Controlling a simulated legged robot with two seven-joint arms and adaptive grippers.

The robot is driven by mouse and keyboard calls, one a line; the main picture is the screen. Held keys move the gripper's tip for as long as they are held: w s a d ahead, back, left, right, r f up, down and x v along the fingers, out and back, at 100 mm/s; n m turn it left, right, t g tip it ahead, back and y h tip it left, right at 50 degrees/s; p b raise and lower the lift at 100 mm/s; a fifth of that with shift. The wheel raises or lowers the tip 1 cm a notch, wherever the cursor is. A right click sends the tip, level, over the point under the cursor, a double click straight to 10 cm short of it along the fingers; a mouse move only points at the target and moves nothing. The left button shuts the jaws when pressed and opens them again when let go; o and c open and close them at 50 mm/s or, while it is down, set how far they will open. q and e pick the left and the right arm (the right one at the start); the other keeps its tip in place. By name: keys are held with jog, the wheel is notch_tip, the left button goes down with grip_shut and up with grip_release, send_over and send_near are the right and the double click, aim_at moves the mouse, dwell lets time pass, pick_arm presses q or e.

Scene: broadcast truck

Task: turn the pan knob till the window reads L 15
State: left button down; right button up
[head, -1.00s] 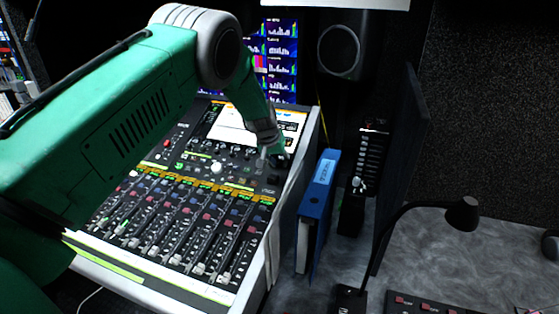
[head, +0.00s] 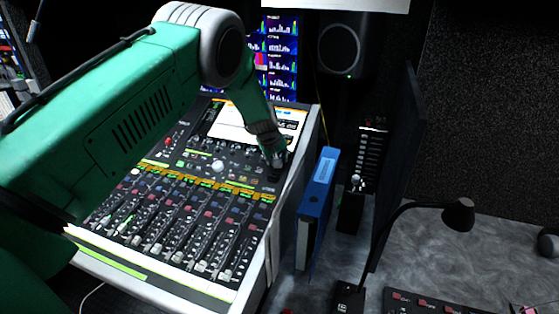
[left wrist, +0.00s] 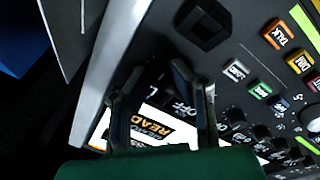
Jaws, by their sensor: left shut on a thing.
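The mixing console (head: 190,215) stands at the left of the head view, with a bright screen (head: 288,122) at its back. My left gripper (head: 277,160) is low over the console's right edge, below that screen. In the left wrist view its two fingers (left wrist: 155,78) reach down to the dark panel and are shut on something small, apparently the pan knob. The knob is hidden between the fingers and cannot be made out. A lit display (left wrist: 155,125) lies behind the fingers. A letter L shows there, but the number is covered. My right gripper is out of view.
Lit buttons (left wrist: 278,35) and a square black part (left wrist: 203,25) sit close beside the fingers. A blue binder (head: 318,195) stands right of the console. A desk lamp (head: 460,214) and a speaker (head: 340,48) are further off. Grey desk (head: 430,255) is partly free.

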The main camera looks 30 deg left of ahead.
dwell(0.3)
pick_arm(q)
jog(key=c, duration=1.7)
grip_release()
jog(key=shift+r, duration=0.3)
jog(key=v, duration=1.1)
jog(key=shift+s+a, duration=0.1)
